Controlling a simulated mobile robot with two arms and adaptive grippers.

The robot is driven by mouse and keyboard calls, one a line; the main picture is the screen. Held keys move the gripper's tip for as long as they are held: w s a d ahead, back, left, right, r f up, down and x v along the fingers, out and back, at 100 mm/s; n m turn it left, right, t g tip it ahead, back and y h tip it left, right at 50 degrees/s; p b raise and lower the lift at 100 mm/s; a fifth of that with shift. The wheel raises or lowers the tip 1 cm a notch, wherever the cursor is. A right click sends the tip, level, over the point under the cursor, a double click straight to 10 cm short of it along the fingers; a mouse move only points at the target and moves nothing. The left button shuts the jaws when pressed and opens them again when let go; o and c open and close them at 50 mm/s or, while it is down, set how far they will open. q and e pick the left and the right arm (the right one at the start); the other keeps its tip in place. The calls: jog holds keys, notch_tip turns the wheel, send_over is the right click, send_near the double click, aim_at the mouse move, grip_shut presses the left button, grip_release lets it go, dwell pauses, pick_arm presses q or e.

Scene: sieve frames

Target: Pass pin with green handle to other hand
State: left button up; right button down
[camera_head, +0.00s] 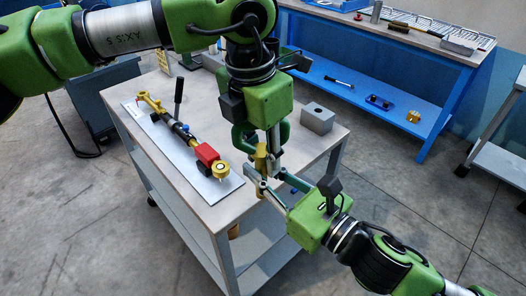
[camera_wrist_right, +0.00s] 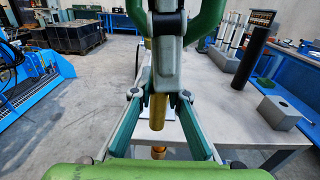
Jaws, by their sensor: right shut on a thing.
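A brass pin (camera_head: 260,159) stands about upright between my two grippers, above the table's right front corner. Its shaft also shows in the right wrist view (camera_wrist_right: 158,112).
A white board (camera_head: 226,184) on the grey table (camera_head: 205,103) bears a tool assembly with a red block (camera_head: 207,154) and brass ends. A grey block with a hole (camera_head: 318,118) stands at the table's right. A blue workbench (camera_head: 440,97) is behind.

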pick_arm(q)
grip_shut()
pick_arm(e)
jog(key=shift+r, duration=0.15)
jog(key=c, duration=1.9)
grip_release()
